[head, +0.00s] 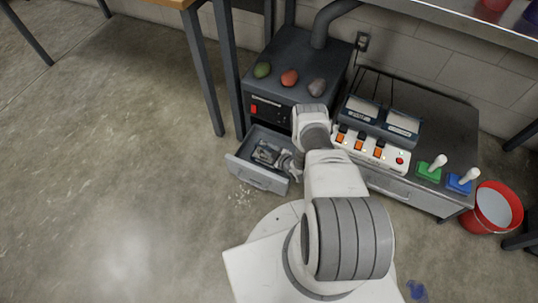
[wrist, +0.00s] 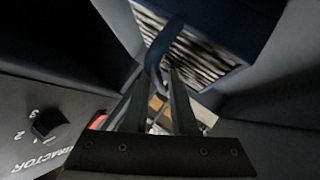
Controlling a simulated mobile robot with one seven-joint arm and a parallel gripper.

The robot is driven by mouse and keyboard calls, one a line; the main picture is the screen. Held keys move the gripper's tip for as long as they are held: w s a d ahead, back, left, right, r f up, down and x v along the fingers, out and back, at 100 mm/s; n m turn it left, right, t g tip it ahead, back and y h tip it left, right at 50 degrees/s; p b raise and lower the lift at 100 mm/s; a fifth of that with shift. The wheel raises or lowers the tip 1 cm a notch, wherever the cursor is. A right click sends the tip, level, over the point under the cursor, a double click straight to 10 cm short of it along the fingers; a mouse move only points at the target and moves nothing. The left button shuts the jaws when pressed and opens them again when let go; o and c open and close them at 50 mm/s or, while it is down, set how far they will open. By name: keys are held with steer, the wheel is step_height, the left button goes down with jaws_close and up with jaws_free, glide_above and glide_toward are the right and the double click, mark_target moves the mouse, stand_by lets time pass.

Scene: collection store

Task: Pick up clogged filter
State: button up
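The clogged filter (wrist: 200,58), with dirty pale pleats in a blue frame, shows in the wrist view inside the open drawer. A blue bar like a handle (wrist: 154,70) stands up from its near side. In the head view only part of the filter (head: 265,152) shows in the drawer (head: 256,176); my arm hides some of it. My gripper (wrist: 160,75) reaches down over the drawer. Its two dark fingers are apart, with the blue bar showing between their tips. I cannot tell whether they touch it.
The drawer belongs to the dark extractor (head: 272,80), whose dial (wrist: 46,124) is close left of my gripper. Three coloured lumps (head: 289,78) sit on top. A control cabinet (head: 420,195) and red bucket (head: 492,208) stand right. Pale debris lies on the floor; the left floor is clear.

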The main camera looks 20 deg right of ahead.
jaws_close()
steer(key=shift+f, duration=0.1)
stand_by(1.1)
